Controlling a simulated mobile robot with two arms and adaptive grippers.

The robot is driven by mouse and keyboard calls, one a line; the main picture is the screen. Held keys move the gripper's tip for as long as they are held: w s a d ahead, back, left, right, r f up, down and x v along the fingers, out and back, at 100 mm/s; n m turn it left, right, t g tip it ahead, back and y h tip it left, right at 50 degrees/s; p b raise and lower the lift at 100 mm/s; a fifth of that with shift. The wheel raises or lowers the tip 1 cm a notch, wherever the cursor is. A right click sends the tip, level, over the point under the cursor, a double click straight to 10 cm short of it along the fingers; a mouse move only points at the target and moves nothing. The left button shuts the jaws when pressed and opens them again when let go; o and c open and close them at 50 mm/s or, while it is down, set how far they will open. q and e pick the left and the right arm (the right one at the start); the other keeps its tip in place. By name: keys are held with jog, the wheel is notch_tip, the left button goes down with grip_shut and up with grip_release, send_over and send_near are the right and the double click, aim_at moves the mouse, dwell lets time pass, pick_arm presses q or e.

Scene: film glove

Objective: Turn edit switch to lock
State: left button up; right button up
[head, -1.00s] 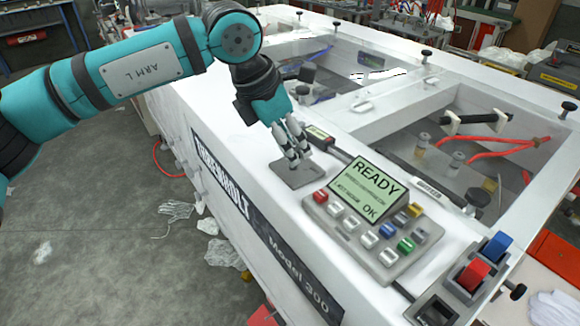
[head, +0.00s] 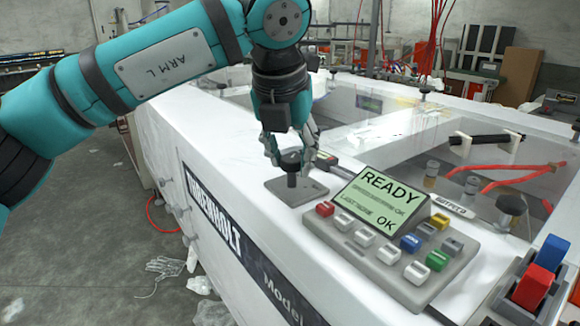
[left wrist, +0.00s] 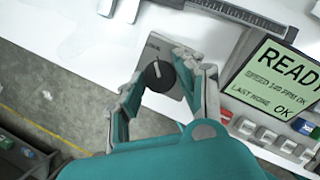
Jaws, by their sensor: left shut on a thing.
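The edit switch is a dark round knob (head: 291,160) on a short stem, standing on a grey square plate (head: 312,188) on the white machine top. My left gripper (head: 290,158) comes down from above and is shut on the knob, one finger on each side. In the left wrist view the round knob (left wrist: 159,76) sits between the fingertips and has a light pointer mark. Small lettering on the plate (left wrist: 155,46) is too blurred to read fully. My right gripper is in neither view.
A control panel (head: 350,235) with a green READY screen (head: 376,200) and coloured buttons stands right of the plate. Red and blue rocker switches (head: 535,285) are at the lower right. Clear-covered bays with red hoses (head: 510,175) lie behind. The floor at left is mostly open.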

pick_arm(q)
jog(key=shift+n+b, duration=0.3)
jog(key=shift+n, duration=0.3)
jog(key=shift+r+y, duration=0.1)
jog(key=shift+y, duration=0.2)
jog(key=o, duration=1.1)
jog(key=shift+o, duration=0.2)
jog(key=v, duration=1.2)
